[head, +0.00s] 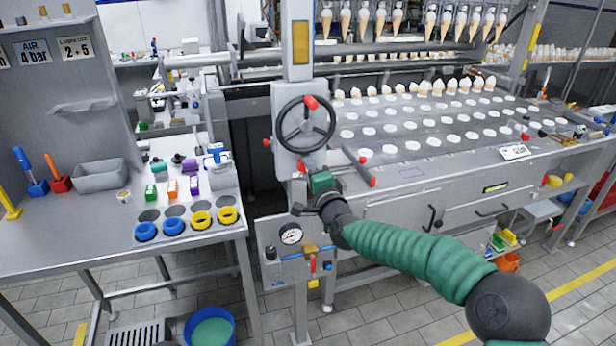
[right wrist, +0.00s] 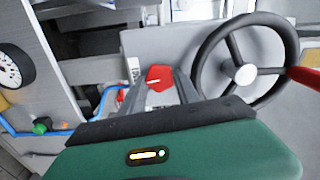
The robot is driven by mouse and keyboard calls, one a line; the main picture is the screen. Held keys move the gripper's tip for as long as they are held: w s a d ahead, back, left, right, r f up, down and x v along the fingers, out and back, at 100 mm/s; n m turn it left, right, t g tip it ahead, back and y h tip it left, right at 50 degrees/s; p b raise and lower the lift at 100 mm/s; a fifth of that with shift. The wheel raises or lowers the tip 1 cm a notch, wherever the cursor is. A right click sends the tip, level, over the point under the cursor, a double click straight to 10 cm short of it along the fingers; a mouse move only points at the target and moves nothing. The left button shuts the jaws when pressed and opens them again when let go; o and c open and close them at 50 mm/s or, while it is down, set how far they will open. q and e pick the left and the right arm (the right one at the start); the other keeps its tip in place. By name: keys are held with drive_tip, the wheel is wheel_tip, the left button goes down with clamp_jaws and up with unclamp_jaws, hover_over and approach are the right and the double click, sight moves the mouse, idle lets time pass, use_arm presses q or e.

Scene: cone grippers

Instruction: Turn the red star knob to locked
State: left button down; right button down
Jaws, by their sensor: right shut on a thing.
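The red star knob (right wrist: 159,77) shows in the right wrist view between the two grey fingers of my right gripper (right wrist: 160,88), with a short pale mark on its face. My right gripper is shut on the knob. In the head view my right gripper (head: 304,184) reaches the grey machine plate just below the black handwheel, and its green body and fingers hide most of the knob. A small white label (right wrist: 134,70) is beside the knob in the wrist view; I cannot read it. My left gripper is out of view.
The black handwheel (head: 283,128) with a red handle stands right above my right gripper. A pressure gauge (head: 291,235) and small valves sit below left. A red-tipped lever (head: 354,166) is close on the right. A workbench with coloured rings (head: 146,231) lies left.

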drive_tip(key=shift+d+f+m+b, duration=0.2)
drive_tip(key=shift+m+b, duration=0.15)
drive_tip(key=shift+m, duration=0.25)
drive_tip(key=c, duration=1.1)
unclamp_jaws()
drive_tip(key=shift+c, duration=0.2)
drive_tip(key=shift+o, duration=1.1)
drive_tip(key=shift+w, duration=0.1)
